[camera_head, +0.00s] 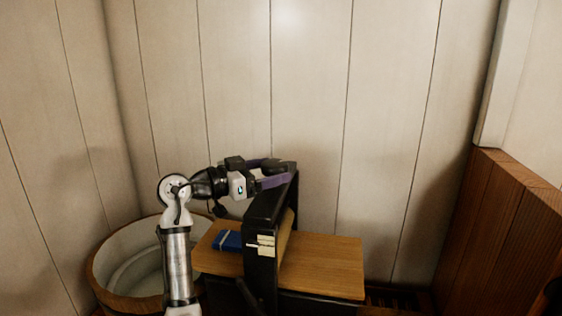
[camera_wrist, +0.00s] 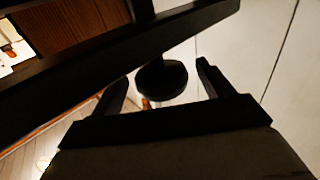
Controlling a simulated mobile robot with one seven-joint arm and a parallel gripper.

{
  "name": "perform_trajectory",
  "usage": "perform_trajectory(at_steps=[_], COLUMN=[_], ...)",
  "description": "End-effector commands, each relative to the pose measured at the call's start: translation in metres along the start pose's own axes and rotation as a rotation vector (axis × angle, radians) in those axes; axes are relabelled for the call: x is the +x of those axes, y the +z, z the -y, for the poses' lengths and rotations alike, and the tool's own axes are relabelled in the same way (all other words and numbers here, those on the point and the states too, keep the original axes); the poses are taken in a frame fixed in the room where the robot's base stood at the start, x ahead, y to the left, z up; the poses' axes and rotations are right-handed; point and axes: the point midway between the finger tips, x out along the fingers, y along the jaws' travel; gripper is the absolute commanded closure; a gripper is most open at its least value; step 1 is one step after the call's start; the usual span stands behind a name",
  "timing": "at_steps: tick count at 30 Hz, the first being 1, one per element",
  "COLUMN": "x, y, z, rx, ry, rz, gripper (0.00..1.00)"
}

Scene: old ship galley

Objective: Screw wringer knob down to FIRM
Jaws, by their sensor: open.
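The wringer (camera_head: 262,222) is a tall black frame standing on a wooden board, with pale label plates (camera_head: 266,240) on its front. The plates are too small to read. The wringer knob (camera_wrist: 162,82) is a dark, faceted disc below a black bar of the frame in the wrist view. My gripper (camera_wrist: 163,85) is open, with one finger to each side of the knob in the picture. I see gaps beside the knob and cannot tell how deep it sits between the fingers. In the head view my gripper (camera_head: 272,180) is at the top of the frame.
A round wooden tub (camera_head: 100,275) stands at the left, behind my arm. A blue block-like object (camera_head: 228,241) lies on the board (camera_head: 335,258) left of the frame. The board's right part is bare. A panelled wall is close behind; a brown wooden partition (camera_head: 500,235) is at the right.

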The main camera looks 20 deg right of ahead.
Motion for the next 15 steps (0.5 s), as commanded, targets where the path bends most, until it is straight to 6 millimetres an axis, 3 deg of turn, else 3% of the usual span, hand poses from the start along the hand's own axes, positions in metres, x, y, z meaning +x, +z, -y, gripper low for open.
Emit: perform_trajectory(at_steps=[6, 15], x=[0.027, 0.034], y=[-0.001, 0.001], z=[0.000, 0.001], rx=[0.000, 0.001], ry=[-0.001, -0.002], rz=[0.000, 0.000], gripper=[0.21, 0.21])
